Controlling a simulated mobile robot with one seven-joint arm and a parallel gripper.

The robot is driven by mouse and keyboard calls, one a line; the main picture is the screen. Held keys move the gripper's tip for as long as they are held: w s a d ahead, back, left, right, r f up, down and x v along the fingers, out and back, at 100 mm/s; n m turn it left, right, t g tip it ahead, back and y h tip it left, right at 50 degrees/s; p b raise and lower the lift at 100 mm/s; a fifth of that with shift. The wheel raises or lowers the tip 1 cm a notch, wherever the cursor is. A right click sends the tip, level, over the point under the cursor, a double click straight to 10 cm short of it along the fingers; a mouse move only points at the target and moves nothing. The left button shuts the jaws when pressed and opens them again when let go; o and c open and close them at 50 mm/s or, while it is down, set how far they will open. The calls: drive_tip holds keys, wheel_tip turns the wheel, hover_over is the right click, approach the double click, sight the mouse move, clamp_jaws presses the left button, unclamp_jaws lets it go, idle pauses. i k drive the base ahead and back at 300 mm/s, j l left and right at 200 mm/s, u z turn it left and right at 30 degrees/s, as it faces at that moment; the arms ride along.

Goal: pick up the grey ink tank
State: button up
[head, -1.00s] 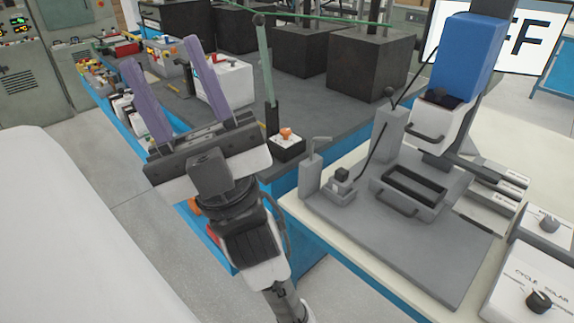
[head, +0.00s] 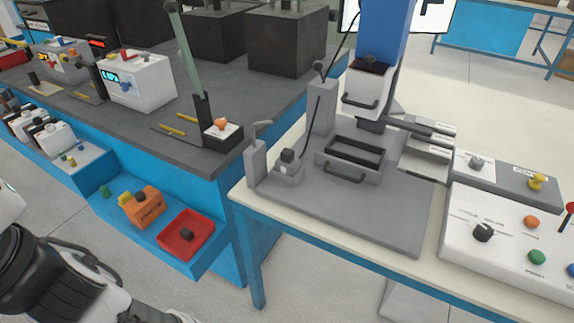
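The bench press (head: 385,30) has a blue upper body and a grey base plate (head: 390,225). On the plate sits a grey open-topped box (head: 338,172) with a dark inside and a front handle, which may be the grey ink tank. A small grey block with a dark knob (head: 287,165) stands to its left; I cannot tell for certain which one is the tank. A light grey container with a handle (head: 365,98) hangs under the blue body. My gripper is out of view; only part of my arm shows at the lower left.
A white control box with knobs (head: 510,240) stands right of the plate. The dark workbench (head: 120,120) at left carries a white meter (head: 135,82) and a green-handled lever (head: 190,60). Below its front edge, a blue shelf holds a red tray (head: 187,232) and an orange box (head: 142,206).

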sight(286, 163)
drive_tip(key=i+l+z, duration=0.15)
drive_tip(key=i, duration=0.25)
drive_tip(key=i+l+z, duration=0.15)
drive_tip(key=i, duration=0.3)
